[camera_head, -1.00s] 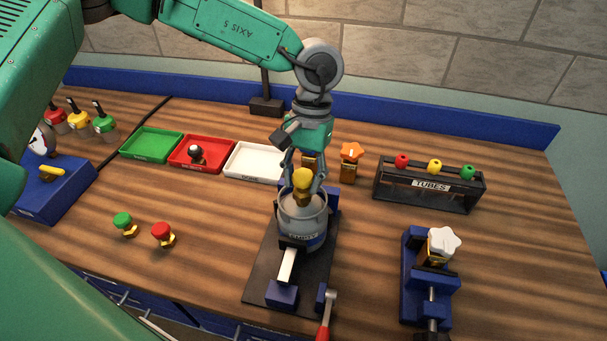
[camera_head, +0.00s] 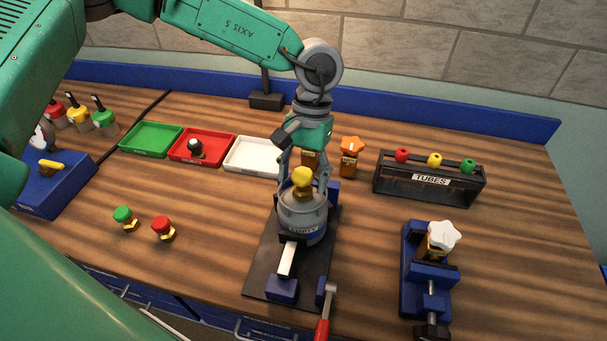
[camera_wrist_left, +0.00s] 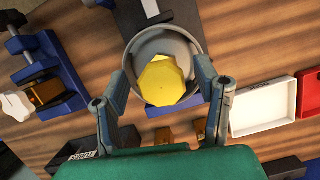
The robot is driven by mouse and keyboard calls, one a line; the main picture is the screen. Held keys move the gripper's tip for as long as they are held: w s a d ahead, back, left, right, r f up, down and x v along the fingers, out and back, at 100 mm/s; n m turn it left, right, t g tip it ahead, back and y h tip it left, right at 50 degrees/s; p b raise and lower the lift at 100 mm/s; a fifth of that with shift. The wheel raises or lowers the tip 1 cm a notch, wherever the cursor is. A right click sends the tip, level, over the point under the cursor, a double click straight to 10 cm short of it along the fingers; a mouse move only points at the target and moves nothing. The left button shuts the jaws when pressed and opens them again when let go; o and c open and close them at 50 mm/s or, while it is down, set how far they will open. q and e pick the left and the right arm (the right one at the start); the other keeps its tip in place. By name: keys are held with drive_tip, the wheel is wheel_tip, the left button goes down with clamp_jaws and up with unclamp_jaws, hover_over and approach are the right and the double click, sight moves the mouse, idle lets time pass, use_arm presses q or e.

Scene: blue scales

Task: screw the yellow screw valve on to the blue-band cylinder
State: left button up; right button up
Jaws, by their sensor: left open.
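The yellow screw valve (camera_head: 302,178) stands upright at the top of the blue-band cylinder (camera_head: 303,218), inside its grey collar. The cylinder is marked EMPTY and is held in a clamp on a dark plate. My left gripper (camera_head: 302,190) points down over it with its fingers apart, one on each side of the valve. In the left wrist view the valve's yellow head (camera_wrist_left: 161,82) lies between the spread fingers, with a gap on both sides. How far the valve is threaded is hidden. My right gripper is not in view.
A blue vise (camera_head: 430,283) holding a white-knobbed valve stands to the right, with the TUBES rack (camera_head: 428,192) behind it. Green, red and white trays (camera_head: 250,157) are at back left.

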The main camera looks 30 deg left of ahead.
use_arm(q)
drive_tip(key=v, duration=1.1)
drive_tip(key=shift+r, duration=0.4)
drive_tip(key=shift+w, duration=0.15)
